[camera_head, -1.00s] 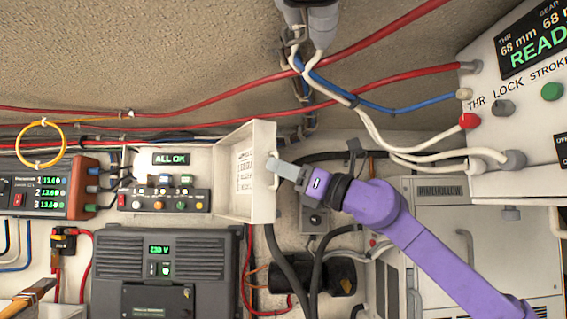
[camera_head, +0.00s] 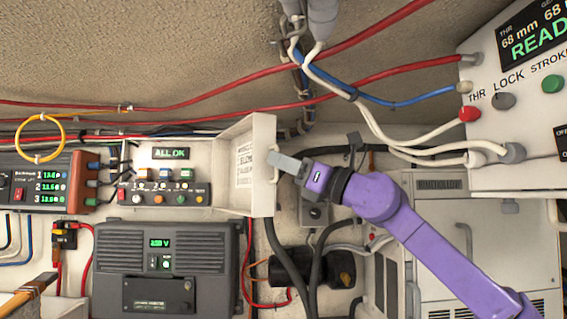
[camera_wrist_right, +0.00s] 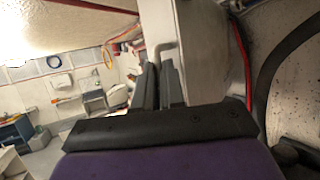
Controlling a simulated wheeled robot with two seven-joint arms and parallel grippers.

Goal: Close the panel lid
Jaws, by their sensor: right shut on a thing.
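The panel lid (camera_head: 262,180) is a white, shallow cover hinged at the right side of the white panel box. It stands open, swung out from the box, with a printed label on its inner face. The panel (camera_head: 165,190) shows an "ALL OK" display, coloured switches and a row of knobs. My left gripper is not in view.
A dark grey inverter box (camera_head: 165,265) sits below the panel. Black cables (camera_head: 285,255) hang below the lid, and red cables (camera_head: 400,72) cross above. A white control box (camera_head: 520,110) is at upper right.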

